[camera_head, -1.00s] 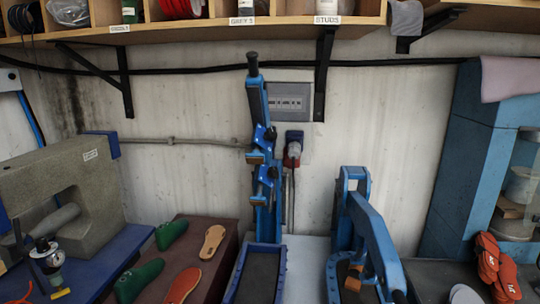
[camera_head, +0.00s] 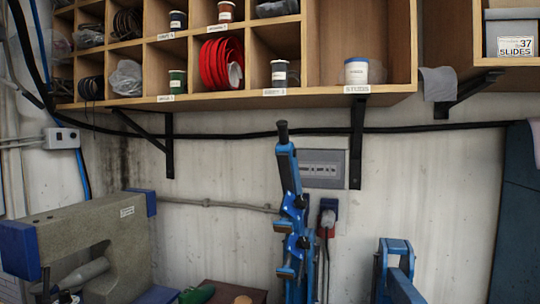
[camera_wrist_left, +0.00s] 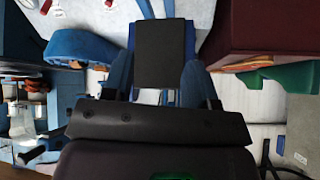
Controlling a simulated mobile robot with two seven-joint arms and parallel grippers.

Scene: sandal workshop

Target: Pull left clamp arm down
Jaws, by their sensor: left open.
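The left clamp arm (camera_head: 290,180) is blue with a black knob on top. It stands raised, tilted slightly, against the wall in the head view. The right clamp (camera_head: 395,275) is blue, cut off at the bottom edge, with its arm sloping down. In the left wrist view, my left gripper (camera_wrist_left: 157,78) is open and empty, its two fingers apart. Beyond them lies a black pad (camera_wrist_left: 162,52) with a blue edge, which looks like the left clamp's bed. No contact with the clamp arm shows. My right gripper is in neither view.
A wooden shelf (camera_head: 345,97) with spools and jars hangs above on black brackets. A grey sewing-type machine (camera_head: 85,235) stands at left. A socket with a plug (camera_head: 328,215) is beside the clamp arm. A maroon block (camera_wrist_left: 255,25) shows in the wrist view.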

